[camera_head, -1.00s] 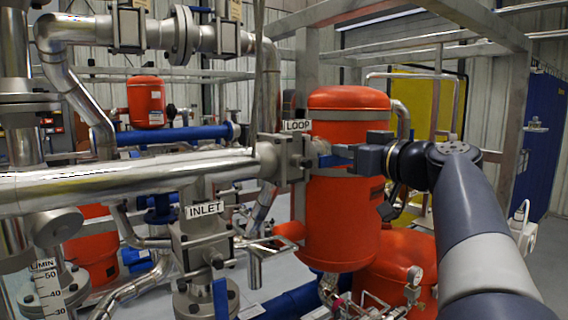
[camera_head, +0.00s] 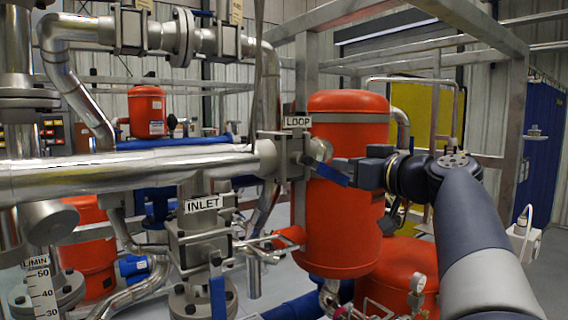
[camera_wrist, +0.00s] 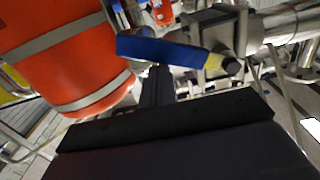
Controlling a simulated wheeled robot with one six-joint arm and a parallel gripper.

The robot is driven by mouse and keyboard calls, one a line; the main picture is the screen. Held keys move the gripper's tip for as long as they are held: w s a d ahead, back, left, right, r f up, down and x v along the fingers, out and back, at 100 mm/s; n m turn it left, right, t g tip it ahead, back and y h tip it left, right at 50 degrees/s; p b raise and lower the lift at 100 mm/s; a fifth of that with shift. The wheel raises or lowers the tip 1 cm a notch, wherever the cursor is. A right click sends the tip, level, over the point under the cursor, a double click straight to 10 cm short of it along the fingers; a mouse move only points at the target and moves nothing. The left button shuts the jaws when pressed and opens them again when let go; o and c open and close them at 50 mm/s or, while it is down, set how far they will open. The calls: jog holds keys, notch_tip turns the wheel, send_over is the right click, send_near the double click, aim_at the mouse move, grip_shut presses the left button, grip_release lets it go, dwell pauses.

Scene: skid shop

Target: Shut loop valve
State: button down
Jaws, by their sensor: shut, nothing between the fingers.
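The loop valve (camera_head: 281,151) sits on the steel pipe under a LOOP label (camera_head: 297,122). Its blue lever (camera_head: 331,174) slopes down to the right, in front of the large red tank. In the wrist view the lever (camera_wrist: 155,49) crosses the upper middle, from the valve body's bolt on the right toward the left. My gripper (camera_head: 341,164) is shut and empty at the lever's outer part. In the wrist view its fingers (camera_wrist: 159,76) end right at the lever's lower edge; I cannot tell whether they touch it.
The red tank (camera_head: 345,215) stands close behind the lever and gripper. The inlet valve (camera_head: 200,240), with its INLET label and blue handle (camera_head: 218,297), is below left. A lower red tank (camera_head: 394,272) and thin piping with a gauge (camera_head: 417,282) lie below my arm.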

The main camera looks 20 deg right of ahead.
jog(key=shift+s+a+f+b, duration=0.1)
jog(key=shift+a+f+b, duration=0.05)
jog(key=shift+f+b, duration=0.4)
jog(key=shift+a+f+b, duration=0.1)
jog(key=shift+f+b, duration=0.35)
jog(key=shift+f, duration=0.1)
jog(key=f+b, duration=0.1)
jog(key=a+f+b, duration=0.1)
jog(key=b, duration=0.1)
jog(key=shift+s+a+f, duration=0.1)
jog(key=shift+s+a, duration=0.15)
